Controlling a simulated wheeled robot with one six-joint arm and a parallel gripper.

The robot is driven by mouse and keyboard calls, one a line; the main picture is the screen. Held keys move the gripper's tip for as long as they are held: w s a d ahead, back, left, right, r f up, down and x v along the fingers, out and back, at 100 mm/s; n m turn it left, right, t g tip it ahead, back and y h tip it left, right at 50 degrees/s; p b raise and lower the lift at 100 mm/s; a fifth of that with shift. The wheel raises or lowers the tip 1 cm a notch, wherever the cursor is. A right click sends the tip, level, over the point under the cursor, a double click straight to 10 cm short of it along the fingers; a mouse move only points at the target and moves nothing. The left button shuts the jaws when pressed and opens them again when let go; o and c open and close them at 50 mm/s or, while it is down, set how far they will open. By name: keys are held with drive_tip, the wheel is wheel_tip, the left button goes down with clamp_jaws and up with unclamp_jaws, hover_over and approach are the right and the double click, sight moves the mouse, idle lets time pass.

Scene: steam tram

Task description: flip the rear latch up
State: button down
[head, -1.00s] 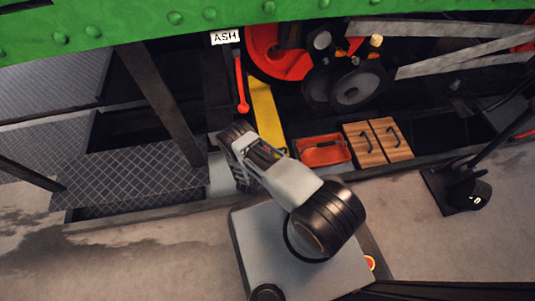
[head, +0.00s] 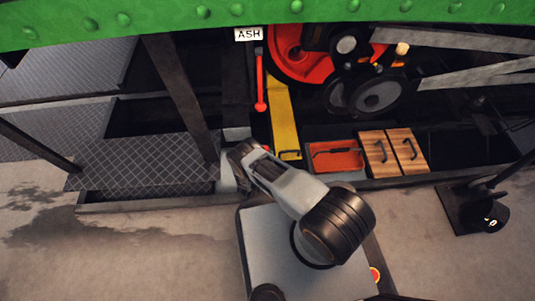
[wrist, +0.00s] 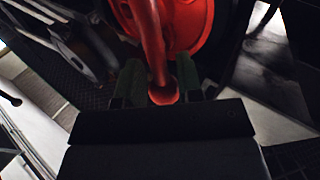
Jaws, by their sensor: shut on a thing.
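My gripper (wrist: 162,85) shows at close range in the wrist view, its two dark green fingers on either side of a red lever (wrist: 153,40). It is shut on the lever near its rounded end. In the head view, my gripper (head: 242,155) is low beside the tram's side, and my own arm hides most of its fingers. A small red bit (head: 266,148) shows just beside it. I cannot tell for certain whether the held lever is the rear latch.
A separate red lever (head: 260,82) hangs below the ASH sign (head: 248,34). To its right are a yellow strip (head: 281,115), a red tray (head: 350,160) and wooden drawers (head: 380,150). A treadplate step (head: 140,165) and a dark slanted post (head: 180,95) stand to the left.

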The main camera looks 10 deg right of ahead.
drive_tip(key=shift+a+r, duration=0.15)
drive_tip(key=shift+a, duration=0.05)
drive_tip(key=c, duration=1)
unclamp_jaws()
drive_tip(key=shift+o, duration=1.1)
drive_tip(key=shift+d, duration=0.1)
